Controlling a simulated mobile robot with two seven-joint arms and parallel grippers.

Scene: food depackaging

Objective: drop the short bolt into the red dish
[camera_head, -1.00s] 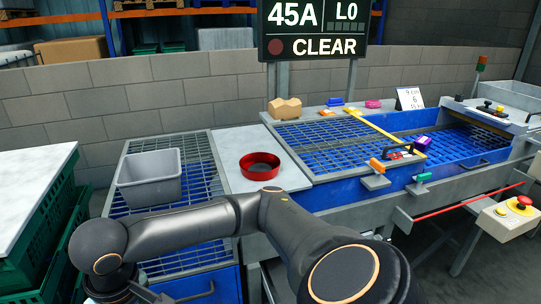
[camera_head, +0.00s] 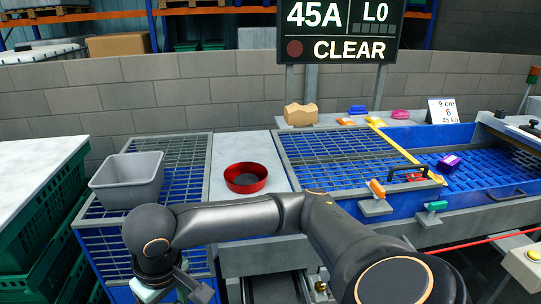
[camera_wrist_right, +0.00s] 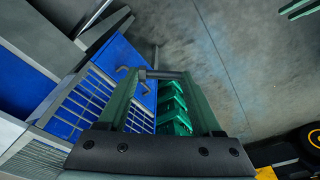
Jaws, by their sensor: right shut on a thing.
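The red dish (camera_head: 245,178) is a round, low, open dish on the pale slab in the middle of the head view. It looks empty. My right arm reaches leftward in front of it, with the wrist low at the left. The right gripper (camera_wrist_right: 165,75) shows in the right wrist view as two green fingers shut on a thin grey piece (camera_wrist_right: 167,74) that spans their tips. It looks like the short bolt, but its shape is hard to make out. The gripper is apart from the dish, in front of the left grating. My left gripper is not in view.
A grey tub (camera_head: 127,180) stands on the grating left of the dish. A blue grated conveyor (camera_head: 340,160) lies to the right, with a purple item (camera_head: 448,163) on it. A tan block (camera_head: 300,114) stands behind. Green crates (camera_head: 50,230) are stacked far left.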

